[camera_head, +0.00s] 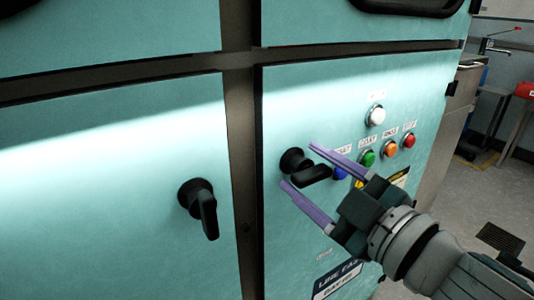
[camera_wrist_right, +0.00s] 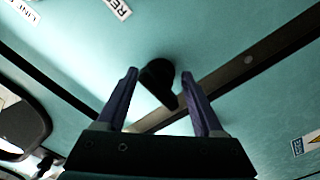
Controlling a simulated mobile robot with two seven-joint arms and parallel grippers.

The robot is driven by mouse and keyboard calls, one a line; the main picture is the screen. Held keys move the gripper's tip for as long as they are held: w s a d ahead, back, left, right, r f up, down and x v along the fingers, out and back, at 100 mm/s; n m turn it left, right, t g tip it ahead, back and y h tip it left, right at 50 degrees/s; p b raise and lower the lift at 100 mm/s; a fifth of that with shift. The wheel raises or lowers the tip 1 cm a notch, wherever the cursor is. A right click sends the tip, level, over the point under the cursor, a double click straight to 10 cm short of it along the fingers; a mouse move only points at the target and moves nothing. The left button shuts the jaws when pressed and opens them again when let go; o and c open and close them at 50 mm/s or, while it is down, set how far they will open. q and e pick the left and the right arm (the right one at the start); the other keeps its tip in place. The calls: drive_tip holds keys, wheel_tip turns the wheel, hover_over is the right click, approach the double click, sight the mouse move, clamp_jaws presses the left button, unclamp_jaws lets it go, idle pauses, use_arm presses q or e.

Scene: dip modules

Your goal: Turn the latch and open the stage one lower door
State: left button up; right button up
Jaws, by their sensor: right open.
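The teal cabinet has two lower doors, the left one (camera_head: 110,200) and the right one (camera_head: 420,95), both closed. The right door carries a black latch (camera_head: 312,174) with its handle pointing right and slightly down. My right gripper (camera_head: 299,166) is open, its purple fingers on either side of this latch. In the right wrist view the latch (camera_wrist_right: 157,82) shows between the fingertips (camera_wrist_right: 159,73); I cannot tell whether they touch it. A second black latch (camera_head: 208,212) on the left door points down. Neither door shows a label naming stage one. My left gripper is not in view.
Above and right of the latch are a white button (camera_head: 376,115) and blue, green, orange and red (camera_head: 408,140) buttons, close to the upper finger. A dark frame post (camera_head: 241,170) separates the doors. Open floor (camera_head: 450,205) lies at the right.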

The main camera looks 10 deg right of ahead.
drive_tip(key=shift+c, duration=0.3)
clamp_jaws()
drive_tip(key=shift+f, duration=0.1)
drive_tip(key=shift+d+f, duration=0.1)
drive_tip(key=shift+f, duration=0.05)
idle(0.8)
